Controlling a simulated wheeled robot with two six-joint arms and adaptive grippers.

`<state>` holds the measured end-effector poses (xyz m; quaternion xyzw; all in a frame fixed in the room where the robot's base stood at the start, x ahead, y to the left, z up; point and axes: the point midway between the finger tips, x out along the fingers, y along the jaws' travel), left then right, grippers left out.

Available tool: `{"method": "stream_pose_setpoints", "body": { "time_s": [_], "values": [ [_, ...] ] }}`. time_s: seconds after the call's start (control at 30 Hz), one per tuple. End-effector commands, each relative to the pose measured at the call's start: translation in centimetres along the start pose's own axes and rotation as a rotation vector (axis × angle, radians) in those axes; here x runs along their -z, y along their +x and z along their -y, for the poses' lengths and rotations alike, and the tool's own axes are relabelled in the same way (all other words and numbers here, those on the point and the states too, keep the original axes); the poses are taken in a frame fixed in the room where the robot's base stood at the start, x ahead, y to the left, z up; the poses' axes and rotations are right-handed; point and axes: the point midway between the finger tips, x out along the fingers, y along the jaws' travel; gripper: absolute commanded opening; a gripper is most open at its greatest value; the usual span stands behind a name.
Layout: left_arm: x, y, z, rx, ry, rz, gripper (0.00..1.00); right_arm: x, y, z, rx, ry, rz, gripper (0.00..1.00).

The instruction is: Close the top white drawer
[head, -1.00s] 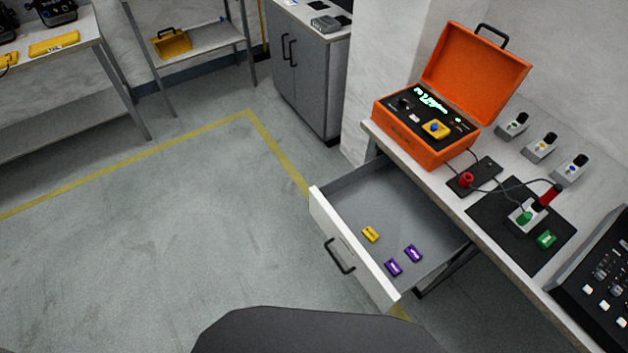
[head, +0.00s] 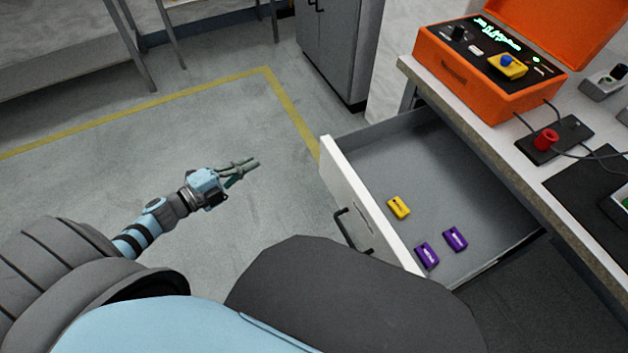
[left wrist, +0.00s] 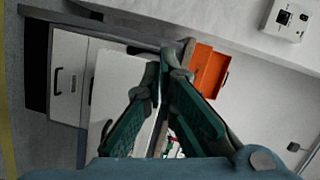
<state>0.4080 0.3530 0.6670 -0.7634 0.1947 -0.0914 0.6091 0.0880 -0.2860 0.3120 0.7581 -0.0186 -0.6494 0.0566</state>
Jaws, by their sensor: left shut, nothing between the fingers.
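The top white drawer (head: 348,182) stands pulled out from under the workbench in the head view, its white front and black handle (head: 344,228) facing left. In its grey tray lie a yellow block (head: 398,207) and two purple blocks (head: 455,239) (head: 427,256). My left gripper (head: 252,166) is shut and empty, left of the drawer front and apart from it, pointing toward it. In the left wrist view its green-grey fingers (left wrist: 160,78) cover part of a white panel that looks like the drawer front (left wrist: 116,82). My right gripper is out of view.
A grey cabinet (head: 340,45) stands at the back. The floor left of the drawer is clear, with yellow tape (head: 180,102).

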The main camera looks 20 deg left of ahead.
Motion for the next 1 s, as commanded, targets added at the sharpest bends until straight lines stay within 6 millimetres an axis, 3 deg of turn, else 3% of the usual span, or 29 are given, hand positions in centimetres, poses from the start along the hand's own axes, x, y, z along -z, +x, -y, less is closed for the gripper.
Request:
{"method": "stream_pose_setpoints", "body": {
  "time_s": [0.03,0.13,0.27,0.4,0.8,1.0],
  "values": [
    [0.9,0.8,-1.2,0.022,0.094,-0.1,0.0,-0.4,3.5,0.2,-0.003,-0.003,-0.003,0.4],
    [3.5,1.1,0.0,0.05,0.219,-0.242,0.0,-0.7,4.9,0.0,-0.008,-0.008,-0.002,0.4],
    [4.7,1.6,0.8,0.062,0.262,-0.292,0.0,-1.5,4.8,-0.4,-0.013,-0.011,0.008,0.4],
    [5.2,3.4,1.1,0.066,0.259,-0.287,0.0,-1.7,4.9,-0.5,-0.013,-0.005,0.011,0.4],
    [7.5,11.5,1.3,0.066,0.253,-0.28,0.0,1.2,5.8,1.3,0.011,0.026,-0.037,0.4],
    [8.2,13.8,1.4,0.064,0.254,-0.278,0.0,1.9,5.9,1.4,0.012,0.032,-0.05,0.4]
  ]
}}
